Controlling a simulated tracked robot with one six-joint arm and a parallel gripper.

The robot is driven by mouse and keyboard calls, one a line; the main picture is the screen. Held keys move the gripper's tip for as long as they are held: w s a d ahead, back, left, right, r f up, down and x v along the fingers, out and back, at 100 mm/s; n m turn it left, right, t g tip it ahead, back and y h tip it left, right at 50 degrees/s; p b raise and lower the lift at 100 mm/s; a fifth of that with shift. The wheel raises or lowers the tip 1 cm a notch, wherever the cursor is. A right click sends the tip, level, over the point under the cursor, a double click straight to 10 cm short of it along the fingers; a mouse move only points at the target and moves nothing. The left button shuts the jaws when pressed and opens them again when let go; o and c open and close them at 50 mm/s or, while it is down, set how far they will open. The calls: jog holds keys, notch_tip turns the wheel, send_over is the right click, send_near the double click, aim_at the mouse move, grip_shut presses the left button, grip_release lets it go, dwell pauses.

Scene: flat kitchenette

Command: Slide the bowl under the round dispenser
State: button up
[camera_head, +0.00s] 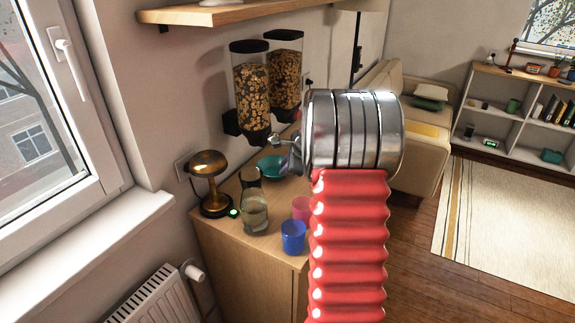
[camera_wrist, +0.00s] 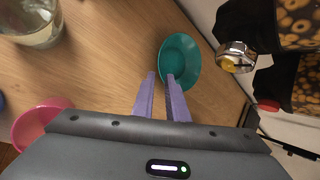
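The teal bowl (camera_head: 271,166) sits on the wooden cabinet top (camera_head: 228,232), with its right part hidden behind my arm in the head view. The wrist view shows the bowl (camera_wrist: 184,58) empty and upright. Two cereal-filled dispensers, left (camera_head: 252,90) and right (camera_head: 286,72), hang on the wall above and behind it; I cannot tell surely which is the round one. My gripper (camera_wrist: 160,75) is open, with a narrow gap between its purple fingers. The right fingertip overlaps the bowl's near left rim and the left fingertip is just outside it. I cannot tell whether they touch.
A glass carafe (camera_head: 254,210), blue cup (camera_head: 293,237), pink cup (camera_head: 301,208) and brass lamp (camera_head: 208,180) stand on the cabinet's near part. A dispenser's silver knob (camera_wrist: 236,57) is close right of the bowl. Bare wood lies left of the bowl in the wrist view.

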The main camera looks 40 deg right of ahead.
aim_at(276, 177)
jog(key=x, duration=1)
jog(key=shift+w+f, duration=0.25)
jog(key=shift+f, duration=0.1)
grip_shut()
jog(key=shift+w+a, duration=0.55)
jog(key=shift+a, duration=0.45)
jog(key=shift+w+a, duration=0.5)
jog(key=shift+a, duration=0.5)
jog(key=shift+w+a, duration=0.55)
jog(key=shift+a, duration=0.5)
jog(key=shift+o, duration=1.8)
grip_release()
jog(key=shift+f, duration=0.1)
